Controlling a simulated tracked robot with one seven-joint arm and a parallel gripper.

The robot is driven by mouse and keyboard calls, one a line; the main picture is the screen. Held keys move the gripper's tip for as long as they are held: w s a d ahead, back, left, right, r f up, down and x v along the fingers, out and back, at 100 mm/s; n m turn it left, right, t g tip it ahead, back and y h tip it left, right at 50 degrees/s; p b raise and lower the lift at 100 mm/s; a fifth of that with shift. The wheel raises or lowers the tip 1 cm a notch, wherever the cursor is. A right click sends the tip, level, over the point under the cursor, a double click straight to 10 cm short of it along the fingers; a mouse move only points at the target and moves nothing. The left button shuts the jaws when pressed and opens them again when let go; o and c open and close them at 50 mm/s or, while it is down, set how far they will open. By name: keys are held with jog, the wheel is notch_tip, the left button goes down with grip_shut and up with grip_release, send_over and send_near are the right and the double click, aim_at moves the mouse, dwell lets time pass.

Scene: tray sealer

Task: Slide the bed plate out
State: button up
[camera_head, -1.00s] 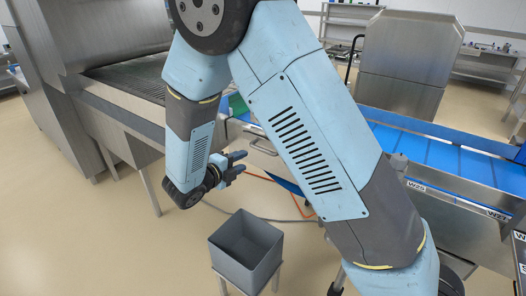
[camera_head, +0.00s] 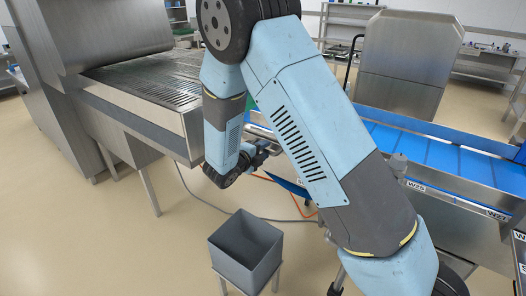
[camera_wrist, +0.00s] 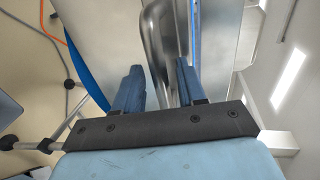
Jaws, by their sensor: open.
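My gripper (camera_head: 264,149) is beside the near end of the steel machine on the left, mostly behind my arm in the head view. In the wrist view my gripper (camera_wrist: 159,88) is open, its two blue fingers pointing away from the camera. A curved, shiny metal bar, like a handle (camera_wrist: 158,40), reaches down to between the fingers; I cannot tell whether they touch it. A flat, pale metal surface (camera_wrist: 215,45) lies behind it. I cannot say for sure which part is the bed plate. A slotted metal surface (camera_head: 160,78) lies on top of the left machine.
A grey open bin (camera_head: 245,245) on a stand is below my gripper. A blue belt conveyor (camera_head: 440,148) runs along the right. The floor at the left front is clear.

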jog(key=shift+w+d, duration=0.15)
jog(key=shift+w, duration=0.05)
jog(key=shift+c, duration=0.4)
grip_shut()
